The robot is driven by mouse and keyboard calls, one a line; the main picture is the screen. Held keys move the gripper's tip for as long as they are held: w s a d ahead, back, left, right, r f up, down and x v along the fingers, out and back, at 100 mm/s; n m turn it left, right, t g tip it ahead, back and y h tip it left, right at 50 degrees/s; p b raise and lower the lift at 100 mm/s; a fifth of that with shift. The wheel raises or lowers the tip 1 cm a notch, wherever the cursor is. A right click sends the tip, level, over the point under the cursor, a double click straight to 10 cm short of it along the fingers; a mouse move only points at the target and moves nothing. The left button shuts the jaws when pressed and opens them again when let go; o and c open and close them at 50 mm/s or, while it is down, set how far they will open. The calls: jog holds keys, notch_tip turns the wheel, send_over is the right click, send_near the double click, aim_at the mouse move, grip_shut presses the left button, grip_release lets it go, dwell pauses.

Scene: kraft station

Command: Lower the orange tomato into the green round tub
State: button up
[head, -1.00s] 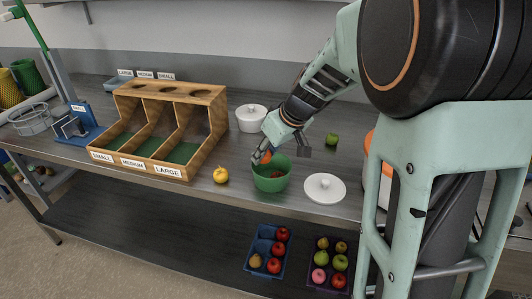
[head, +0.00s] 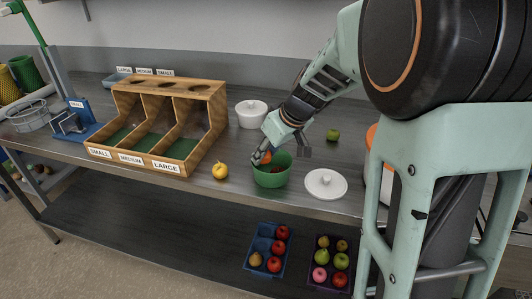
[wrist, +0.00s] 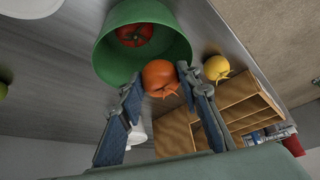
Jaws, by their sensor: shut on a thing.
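The green round tub (head: 272,177) stands on the metal bench in the head view. It also shows in the wrist view (wrist: 165,62), with a red tomato (wrist: 135,34) inside. The orange tomato (head: 266,157) is at the tub's rim in the head view, partly hidden by my fingers. In the wrist view the orange tomato (wrist: 160,77) sits between my two fingers, overlapping the tub's edge. My gripper (head: 261,156) is shut on it, also seen in the wrist view (wrist: 160,88). I cannot tell if the tomato touches the rim.
A yellow tomato-like fruit (head: 220,170) lies left of the tub and a white lid (head: 326,184) right of it. A wooden sorting rack (head: 190,136) is further left.

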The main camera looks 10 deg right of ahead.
jog(key=shift+f, duration=0.15)
jog(key=o, duration=1.1)
jog(key=shift+o, duration=0.2)
